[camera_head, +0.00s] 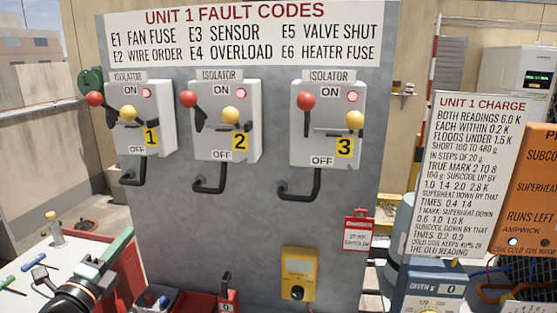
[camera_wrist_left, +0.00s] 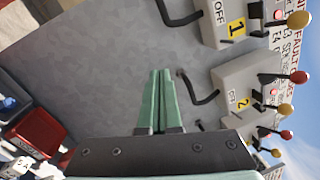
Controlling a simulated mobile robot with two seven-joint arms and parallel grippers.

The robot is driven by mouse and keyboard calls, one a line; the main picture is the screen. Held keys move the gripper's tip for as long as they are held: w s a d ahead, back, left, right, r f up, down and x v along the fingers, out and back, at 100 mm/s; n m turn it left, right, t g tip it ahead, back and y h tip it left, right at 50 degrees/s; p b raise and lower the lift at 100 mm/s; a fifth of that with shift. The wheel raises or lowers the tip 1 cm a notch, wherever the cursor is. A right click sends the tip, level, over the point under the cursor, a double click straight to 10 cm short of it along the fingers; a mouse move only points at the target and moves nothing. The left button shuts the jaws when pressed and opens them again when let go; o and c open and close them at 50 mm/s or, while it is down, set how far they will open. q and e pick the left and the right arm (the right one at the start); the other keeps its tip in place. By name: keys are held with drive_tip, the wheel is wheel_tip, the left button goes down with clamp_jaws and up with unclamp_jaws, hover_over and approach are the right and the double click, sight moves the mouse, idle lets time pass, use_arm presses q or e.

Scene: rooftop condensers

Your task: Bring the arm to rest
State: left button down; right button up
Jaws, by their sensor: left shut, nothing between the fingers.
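My left gripper (camera_head: 124,238) is low at the left in the head view, in front of the grey panel (camera_head: 230,220). Its green fingers are shut with nothing between them. The left wrist view also shows the shut fingers (camera_wrist_left: 160,78), pointing at bare panel. Three isolator boxes are on the panel: number 1 (camera_head: 132,140), number 2 (camera_head: 222,140) and number 3 (camera_head: 318,140). Each has a red-knobbed lever, a yellow knob, a red lamp and a black pipe below. The gripper appears apart from all of them. My right gripper is not in view.
A worktop (camera_head: 20,290) with small tools lies at the lower left. A yellow meter (camera_head: 299,273) and a red tag (camera_head: 357,230) are low on the panel. A red container (camera_head: 200,303) stands below. A charge sign (camera_head: 465,170) and an orange board (camera_head: 535,190) are at right.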

use_arm(q)
drive_tip(key=s+d+f+n+g, duration=0.2)
drive_tip(key=s+d+f+n, duration=0.15)
drive_tip(key=f, duration=0.45)
drive_tip(key=s+d+f+n+g, duration=0.2)
drive_tip(key=s+f+n, duration=0.2)
drive_tip(key=f, duration=0.4)
drive_tip(key=s+d+f+n+g, duration=0.1)
drive_tip(key=s+d+f+n, duration=0.15)
drive_tip(key=f, duration=0.55)
drive_tip(key=s+d+f+n+g, duration=0.2)
drive_tip(key=s+d+f+n, duration=0.2)
drive_tip(key=s+f, duration=0.3)
drive_tip(key=s+d+f+n+g, duration=0.3)
drive_tip(key=s+f+n, duration=0.4)
drive_tip(key=s, duration=0.5)
drive_tip(key=shift+s+d, duration=0.35)
drive_tip(key=shift+d, duration=0.3)
